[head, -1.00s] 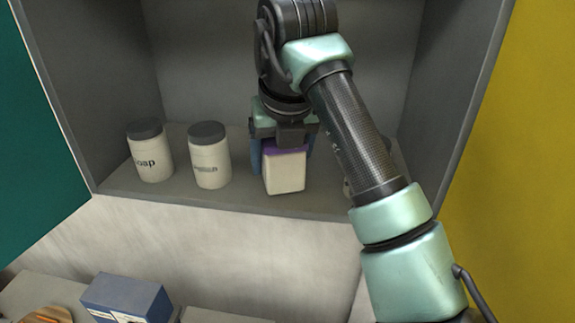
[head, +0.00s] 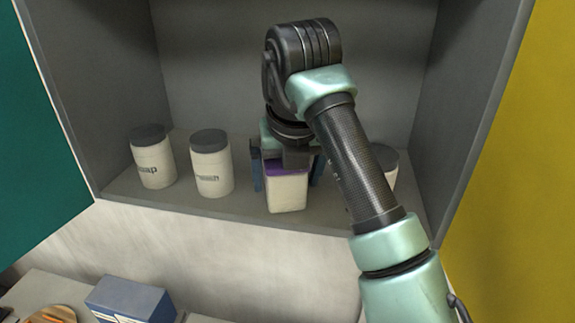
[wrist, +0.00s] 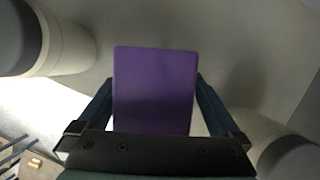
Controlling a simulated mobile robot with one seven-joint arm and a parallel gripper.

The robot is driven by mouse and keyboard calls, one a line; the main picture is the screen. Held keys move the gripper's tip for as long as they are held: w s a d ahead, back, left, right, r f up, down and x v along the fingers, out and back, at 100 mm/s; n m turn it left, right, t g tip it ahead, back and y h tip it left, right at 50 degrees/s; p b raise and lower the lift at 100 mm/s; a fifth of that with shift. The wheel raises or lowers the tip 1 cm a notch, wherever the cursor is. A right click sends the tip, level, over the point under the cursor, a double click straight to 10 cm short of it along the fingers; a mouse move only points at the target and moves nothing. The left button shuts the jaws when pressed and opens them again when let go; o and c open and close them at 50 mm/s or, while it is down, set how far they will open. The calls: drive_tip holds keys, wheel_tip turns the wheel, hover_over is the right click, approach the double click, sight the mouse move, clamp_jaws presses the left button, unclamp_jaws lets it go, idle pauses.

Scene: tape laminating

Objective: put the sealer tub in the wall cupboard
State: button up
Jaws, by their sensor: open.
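The white sealer tub (head: 287,192) with a purple lid stands upright on the floor of the open wall cupboard (head: 240,207), near its front edge. My gripper (head: 287,178) reaches down over the tub with its blue fingers open, one on each side. In the wrist view the purple lid (wrist: 155,90) lies between the two fingers, with a narrow gap showing at the right finger. The wrist view does not show the tub's sides.
A soap jar (head: 153,163) and another white jar (head: 212,170) stand to the left. A jar (head: 385,160) at the right is partly hidden by my arm. A blue-and-white box (head: 130,299) sits on the counter below.

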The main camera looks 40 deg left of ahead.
drive_tip(key=b+v, duration=0.5)
drive_tip(key=v, duration=0.7)
drive_tip(key=shift+r, duration=0.15)
idle(0.3)
